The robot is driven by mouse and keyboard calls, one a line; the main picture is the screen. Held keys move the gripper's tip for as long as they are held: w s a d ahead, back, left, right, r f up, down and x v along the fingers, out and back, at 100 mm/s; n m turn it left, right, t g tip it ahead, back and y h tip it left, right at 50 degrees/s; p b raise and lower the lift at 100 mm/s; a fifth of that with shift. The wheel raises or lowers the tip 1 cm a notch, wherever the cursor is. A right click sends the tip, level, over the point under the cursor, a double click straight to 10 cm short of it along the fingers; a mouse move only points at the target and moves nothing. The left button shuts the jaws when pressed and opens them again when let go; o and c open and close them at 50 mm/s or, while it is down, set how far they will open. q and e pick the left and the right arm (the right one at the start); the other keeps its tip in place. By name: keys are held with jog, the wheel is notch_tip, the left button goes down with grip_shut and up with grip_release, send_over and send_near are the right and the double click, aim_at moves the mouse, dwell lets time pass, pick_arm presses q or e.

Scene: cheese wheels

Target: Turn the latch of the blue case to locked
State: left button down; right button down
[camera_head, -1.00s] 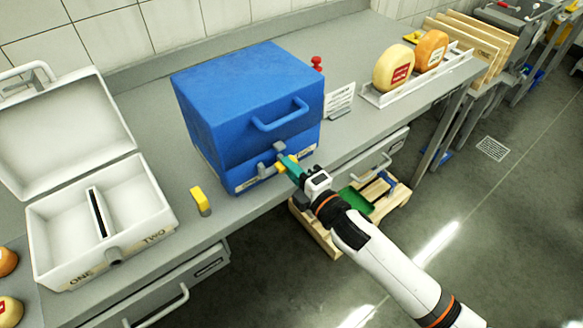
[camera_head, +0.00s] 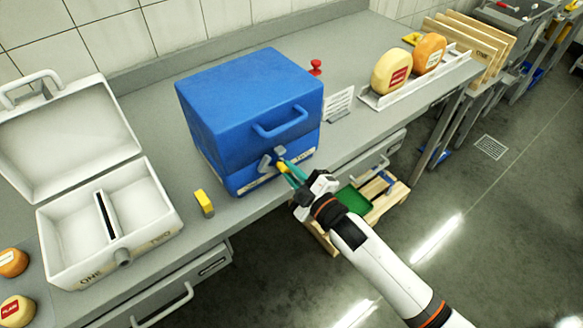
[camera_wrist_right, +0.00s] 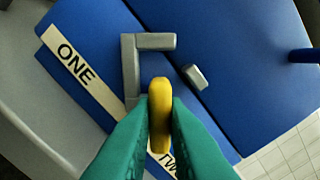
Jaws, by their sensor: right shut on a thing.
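The blue case (camera_head: 245,95) stands on the worktop with its lid down. On its front is a grey latch (camera_head: 267,163) with a yellow handle (camera_head: 283,167). In the right wrist view the latch (camera_wrist_right: 130,65) is an angled grey bar, and the yellow handle (camera_wrist_right: 160,105) lies between my teal fingers. A small grey block (camera_wrist_right: 195,77) on the blue face sits apart from the bar. My right gripper (camera_head: 291,172) is shut on the yellow handle. The label ONE (camera_wrist_right: 75,62) shows; TWO is partly hidden by a finger. My left gripper is out of view.
An open white case (camera_head: 65,255) stands left of the blue case, with a small yellow block (camera_head: 203,202) between them. A small sign (camera_head: 339,104) and a rack (camera_head: 425,80) with cheese wheels are to the right. A wooden crate (camera_head: 395,197) is below the worktop.

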jog(key=m+p, duration=0.1)
jog(key=m, duration=0.4)
jog(key=shift+m+p, duration=0.3)
jog(key=shift+p, duration=0.1)
jog(key=shift+m+p, duration=0.45)
jog(key=shift+m, duration=1.75)
jog(key=shift+f, duration=0.1)
jog(key=c, duration=1.4)
grip_release()
jog(key=shift+c, duration=0.2)
